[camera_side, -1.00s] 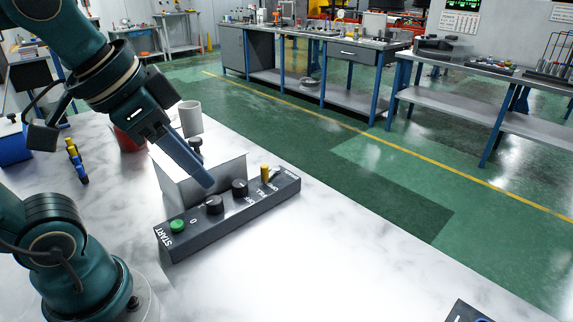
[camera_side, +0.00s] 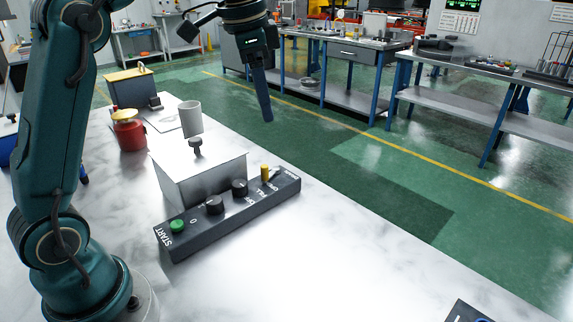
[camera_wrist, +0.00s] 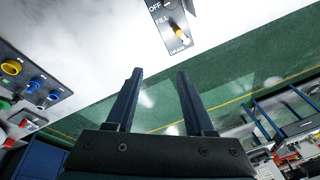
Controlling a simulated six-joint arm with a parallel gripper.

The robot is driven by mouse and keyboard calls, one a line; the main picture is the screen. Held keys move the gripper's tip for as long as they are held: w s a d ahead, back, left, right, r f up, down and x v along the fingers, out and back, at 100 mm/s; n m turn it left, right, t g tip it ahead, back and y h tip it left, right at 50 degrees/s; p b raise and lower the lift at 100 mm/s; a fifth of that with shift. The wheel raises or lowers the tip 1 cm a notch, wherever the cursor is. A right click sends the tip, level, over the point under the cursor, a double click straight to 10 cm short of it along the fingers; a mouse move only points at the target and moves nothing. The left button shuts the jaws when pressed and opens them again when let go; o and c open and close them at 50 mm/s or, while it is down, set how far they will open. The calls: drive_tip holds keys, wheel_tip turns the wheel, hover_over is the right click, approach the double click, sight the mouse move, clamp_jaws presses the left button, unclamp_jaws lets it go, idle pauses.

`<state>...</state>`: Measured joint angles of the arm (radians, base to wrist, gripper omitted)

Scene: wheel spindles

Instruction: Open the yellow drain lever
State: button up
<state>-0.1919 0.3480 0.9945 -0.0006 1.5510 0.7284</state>
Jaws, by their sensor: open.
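The yellow lever (camera_side: 265,172) stands up from the right end of a dark control panel (camera_side: 185,238) on the marble table. In the wrist view the lever (camera_wrist: 183,38) shows at the top, close to the DRAIN label, with FILL and OFF printed above. My gripper (camera_side: 266,118) hangs in the air above and apart from the lever, fingers pointing down. In the wrist view my gripper (camera_wrist: 159,72) has its two fingers apart with nothing between them.
The panel also carries a green START button (camera_side: 177,226) and black knobs (camera_side: 214,205). Behind it stands a silver box (camera_side: 200,180) with a black knob on top. A white cup (camera_side: 190,118) and red canister (camera_side: 129,135) stand farther left.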

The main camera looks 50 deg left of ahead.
drive_tip(key=w+a+f+g, duration=0.2)
drive_tip(key=w+a+f, duration=0.2)
drive_tip(key=f, duration=0.3)
hover_over(264, 166)
drive_tip(key=shift+n+g+h, duration=0.3)
drive_tip(key=shift+n, duration=0.1)
wheel_tip(264, 166, down, 5)
drive_tip(key=shift+w+d, duration=0.1)
drive_tip(key=shift+d, duration=0.05)
drive_tip(key=shift+a+f, duration=0.2)
drive_tip(key=shift+f, duration=2.55)
clamp_jaws()
